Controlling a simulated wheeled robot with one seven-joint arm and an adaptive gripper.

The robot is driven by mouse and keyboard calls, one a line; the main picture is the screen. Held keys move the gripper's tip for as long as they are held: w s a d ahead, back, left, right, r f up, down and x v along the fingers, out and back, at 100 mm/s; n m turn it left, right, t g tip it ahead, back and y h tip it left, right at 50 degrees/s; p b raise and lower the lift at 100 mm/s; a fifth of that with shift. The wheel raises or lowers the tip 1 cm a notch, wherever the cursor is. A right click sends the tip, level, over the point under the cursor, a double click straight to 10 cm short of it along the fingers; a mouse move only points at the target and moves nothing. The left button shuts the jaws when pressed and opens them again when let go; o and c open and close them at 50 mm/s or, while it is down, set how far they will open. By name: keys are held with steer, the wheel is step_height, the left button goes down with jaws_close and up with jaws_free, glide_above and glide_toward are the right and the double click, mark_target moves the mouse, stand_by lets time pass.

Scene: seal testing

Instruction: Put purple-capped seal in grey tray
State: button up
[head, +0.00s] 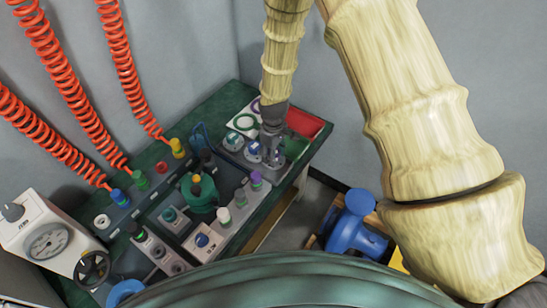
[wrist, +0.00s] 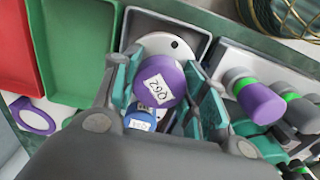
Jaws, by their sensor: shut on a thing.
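My gripper (wrist: 168,98) is shut on a purple-capped seal (wrist: 160,82), whose cap carries a white label. The cap sits between the two teal finger pads. The grey tray (wrist: 196,24) shows behind the seal in the wrist view; a white disc with a dark hole lies between cap and tray, and I cannot tell whether it belongs to the held seal. In the head view my gripper (head: 271,150) points down at the grey tray (head: 295,148); the seal is mostly hidden there. Whether the seal touches the tray floor is unclear.
A labelled blue cap (wrist: 140,120) is close to the held seal. Another purple-capped part (wrist: 262,104) stands in a rack at right. A green-topped vessel (head: 199,192) stands mid-bench.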

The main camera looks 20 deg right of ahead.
steer(key=shift+f, duration=1.3)
steer(key=shift+f, duration=0.15)
steer(key=o, duration=1.4)
step_height(320, 180, up, 12)
steer(key=shift+r+b, duration=0.15)
steer(key=shift+b, duration=0.5)
